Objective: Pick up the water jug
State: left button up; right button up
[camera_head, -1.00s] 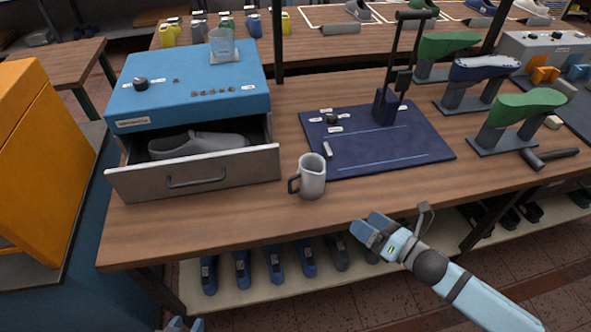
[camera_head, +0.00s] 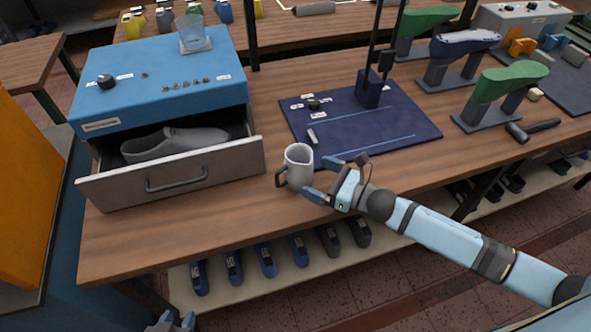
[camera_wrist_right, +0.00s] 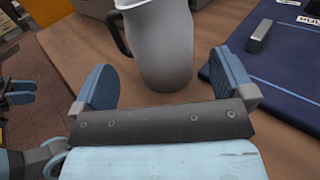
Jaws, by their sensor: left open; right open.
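The grey water jug (camera_head: 298,166) stands upright on the wooden table, in front of the blue mat, with its dark handle toward the left. In the right wrist view the jug (camera_wrist_right: 160,50) stands just beyond and between the open fingers. My right gripper (camera_head: 323,178) is open and empty, with its fingers at the jug's right side; it also shows in the right wrist view (camera_wrist_right: 167,82). My left gripper (camera_head: 172,322) shows only in part at the bottom edge of the head view and is open, low and away from the jug.
Left of the jug, an open drawer (camera_head: 210,178) holding a grey shoe last (camera_head: 172,144) juts from a blue cabinet (camera_head: 130,72). The dark blue mat (camera_head: 400,135) lies behind the jug. Green and blue lasts on stands are at the right. The table's front edge is close.

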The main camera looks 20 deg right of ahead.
aim_at(311, 172)
jog(key=p+x, duration=0.1)
jog(key=x, duration=0.4)
jog(key=shift+w, duration=0.15)
jog(key=c, duration=1.1)
jog(key=shift+r, duration=0.3)
